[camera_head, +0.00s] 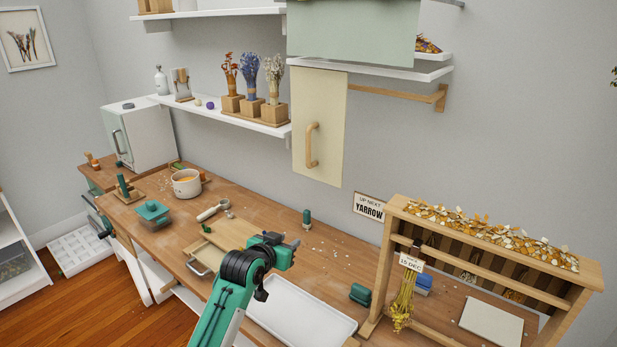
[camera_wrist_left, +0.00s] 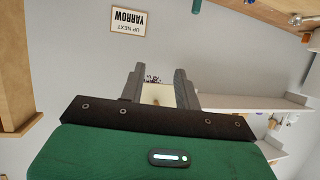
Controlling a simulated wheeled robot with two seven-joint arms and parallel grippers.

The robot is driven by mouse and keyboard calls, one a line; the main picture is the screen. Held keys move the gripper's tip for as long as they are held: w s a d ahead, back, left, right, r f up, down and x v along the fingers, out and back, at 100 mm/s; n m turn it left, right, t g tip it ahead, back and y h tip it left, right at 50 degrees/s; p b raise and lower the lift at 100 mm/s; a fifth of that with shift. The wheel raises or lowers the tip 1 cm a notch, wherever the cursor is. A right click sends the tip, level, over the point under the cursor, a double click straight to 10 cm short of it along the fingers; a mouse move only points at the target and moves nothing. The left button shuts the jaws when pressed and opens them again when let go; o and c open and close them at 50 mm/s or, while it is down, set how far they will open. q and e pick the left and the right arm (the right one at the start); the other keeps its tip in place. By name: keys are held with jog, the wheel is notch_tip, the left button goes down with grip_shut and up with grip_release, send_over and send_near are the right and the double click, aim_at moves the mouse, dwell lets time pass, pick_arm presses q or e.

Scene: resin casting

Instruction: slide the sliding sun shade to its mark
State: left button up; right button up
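The sliding sun shade looks to be the cream panel (camera_head: 332,100) with a wooden loop handle (camera_head: 311,146), hanging upright in front of the back wall. A wooden rail (camera_head: 395,93) runs right from behind it to a bracket. I cannot make out its mark. My left gripper (camera_head: 288,243) is over the workbench, below and apart from the panel. In the left wrist view, the gripper's fingers (camera_wrist_left: 160,74) are spread and empty, with the cream panel (camera_wrist_left: 158,93) beyond them in the gap. My right gripper is not in view.
A shelf (camera_head: 225,117) with dried flowers in wooden blocks ends at the panel's left. A pale green panel (camera_head: 352,32) hangs above. A wooden rack (camera_head: 500,235) stands at the right. The workbench (camera_head: 335,250) holds a white tray (camera_head: 300,312), pot and boxes.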

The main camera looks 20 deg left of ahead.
aim_at(307, 147)
pick_arm(q)
jog(key=w+a+r+t, duration=0.1)
jog(key=w+r+t, duration=0.15)
jog(key=r, duration=0.65)
jog(key=w+a+r+t, duration=0.1)
jog(key=w+r+t, duration=0.15)
jog(key=r, duration=0.75)
jog(key=shift+g+h, duration=0.4)
jog(key=shift+g, duration=0.1)
jog(key=w+p, duration=0.1)
jog(key=w, duration=0.3)
jog(key=w+d+p, duration=0.1)
jog(key=w+p, duration=0.1)
jog(key=w, duration=0.2)
jog(key=w+p, duration=0.1)
jog(key=w, duration=0.3)
jog(key=shift+w+d+r, duration=0.15)
jog(key=shift+w+d, duration=0.2)
jog(key=shift+d, duration=0.05)
jog(key=shift+w+d+p, duration=0.15)
jog(key=shift+w+p, duration=0.15)
jog(key=shift+w, duration=0.65)
grip_shut()
